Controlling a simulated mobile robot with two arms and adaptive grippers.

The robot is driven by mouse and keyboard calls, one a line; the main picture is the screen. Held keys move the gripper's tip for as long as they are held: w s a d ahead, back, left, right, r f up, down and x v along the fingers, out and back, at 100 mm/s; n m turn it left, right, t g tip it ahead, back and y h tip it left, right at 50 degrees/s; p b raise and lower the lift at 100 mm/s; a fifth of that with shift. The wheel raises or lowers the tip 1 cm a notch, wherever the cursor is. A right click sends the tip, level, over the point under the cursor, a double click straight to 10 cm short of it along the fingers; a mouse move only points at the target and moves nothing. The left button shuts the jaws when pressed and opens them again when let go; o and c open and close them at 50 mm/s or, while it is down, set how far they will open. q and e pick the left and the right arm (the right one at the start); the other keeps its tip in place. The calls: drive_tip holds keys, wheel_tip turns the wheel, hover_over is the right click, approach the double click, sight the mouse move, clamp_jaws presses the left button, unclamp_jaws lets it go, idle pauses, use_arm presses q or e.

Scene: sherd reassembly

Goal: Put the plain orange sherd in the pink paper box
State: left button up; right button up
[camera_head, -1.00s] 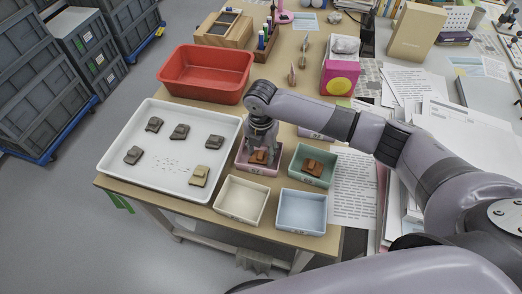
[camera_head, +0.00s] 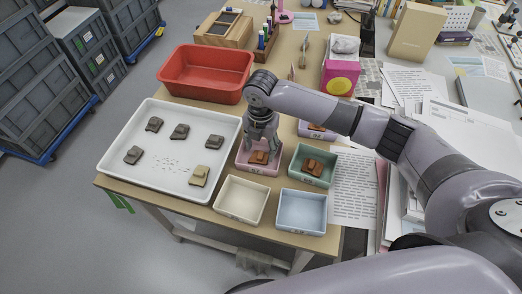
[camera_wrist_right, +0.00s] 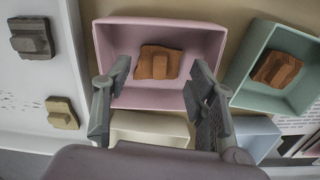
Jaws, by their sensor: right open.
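The plain orange sherd (camera_head: 259,157) lies in the pink paper box (camera_head: 243,168). In the right wrist view the sherd (camera_wrist_right: 158,62) rests on the floor of the pink box (camera_wrist_right: 205,40), apart from its walls. My right gripper (camera_head: 262,142) is over the box. In the wrist view its two fingers (camera_wrist_right: 160,90) are spread wide, with nothing between them, and the sherd shows beyond them. My left gripper is not in view.
A green box (camera_head: 325,179) with another orange-brown sherd (camera_head: 312,167) stands to the right. Cream (camera_head: 240,200) and blue (camera_head: 302,212) boxes in front look empty. A white tray (camera_head: 150,187) with several sherds is at the left, a red bin (camera_head: 205,75) behind.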

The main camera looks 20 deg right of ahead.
sight(261, 154)
wheel_tip(261, 154, up, 10)
drive_tip(key=shift+f, duration=0.25)
drive_tip(key=shift+f, duration=0.1)
idle(0.4)
